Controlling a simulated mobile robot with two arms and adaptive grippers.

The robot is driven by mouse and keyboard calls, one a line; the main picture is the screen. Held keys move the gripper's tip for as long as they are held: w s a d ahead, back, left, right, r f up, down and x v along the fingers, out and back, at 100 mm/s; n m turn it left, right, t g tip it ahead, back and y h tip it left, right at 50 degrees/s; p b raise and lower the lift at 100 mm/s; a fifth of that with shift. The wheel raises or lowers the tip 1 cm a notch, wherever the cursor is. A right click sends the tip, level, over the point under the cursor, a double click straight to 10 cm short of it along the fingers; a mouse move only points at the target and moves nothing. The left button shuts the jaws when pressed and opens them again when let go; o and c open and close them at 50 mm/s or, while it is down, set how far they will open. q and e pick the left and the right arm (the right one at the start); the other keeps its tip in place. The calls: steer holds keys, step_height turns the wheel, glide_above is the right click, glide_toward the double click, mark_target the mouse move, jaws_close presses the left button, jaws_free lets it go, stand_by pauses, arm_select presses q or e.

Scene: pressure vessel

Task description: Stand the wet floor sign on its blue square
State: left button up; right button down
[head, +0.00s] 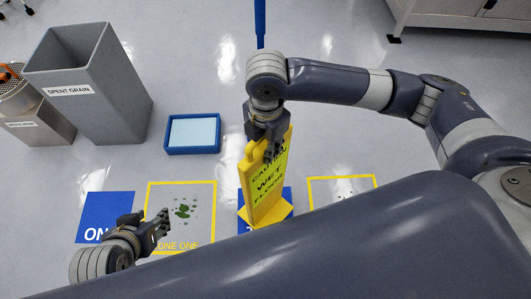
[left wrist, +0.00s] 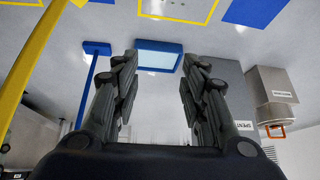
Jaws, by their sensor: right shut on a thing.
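The yellow wet floor sign (head: 262,187) is upright in the head view, its base over a blue square (head: 287,199) right of zone one. The sign hides most of that square; I cannot tell whether its base touches the floor. My right gripper (head: 272,150) is shut on the sign's upper part. My left gripper (head: 160,226) is low over the zone one area, apart from the sign. In the left wrist view its fingers (left wrist: 160,75) are spread with nothing between them.
Another blue square (head: 92,226) lies left of the yellow-outlined zone one (head: 192,191), which has green spots. A second yellow outline (head: 345,180) is at the right. A blue-rimmed tray (head: 193,149), a grey spent grain bin (head: 124,101) and a metal container (head: 40,123) stand behind.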

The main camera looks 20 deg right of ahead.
arm_select(q)
steer(key=w+d+r+t+h+b, duration=0.1)
steer(key=w+d+r+t, duration=0.1)
steer(key=w+r+t, duration=0.2)
steer(key=w+r, duration=0.1)
steer(key=w, duration=0.2)
steer(key=shift+w+d+t+b, duration=0.3)
steer(key=shift+d+b, duration=0.05)
arm_select(e)
step_height(320, 180, down, 3)
steer(key=shift+a+f, duration=0.1)
steer(key=shift+f, duration=0.1)
arm_select(q)
steer(key=shift+s, duration=0.1)
arm_select(e)
steer(key=shift+f, duration=0.1)
arm_select(q)
steer(key=shift+a, duration=0.1)
arm_select(e)
steer(key=c, duration=1.4)
jaws_free()
steer(key=shift+o, duration=0.2)
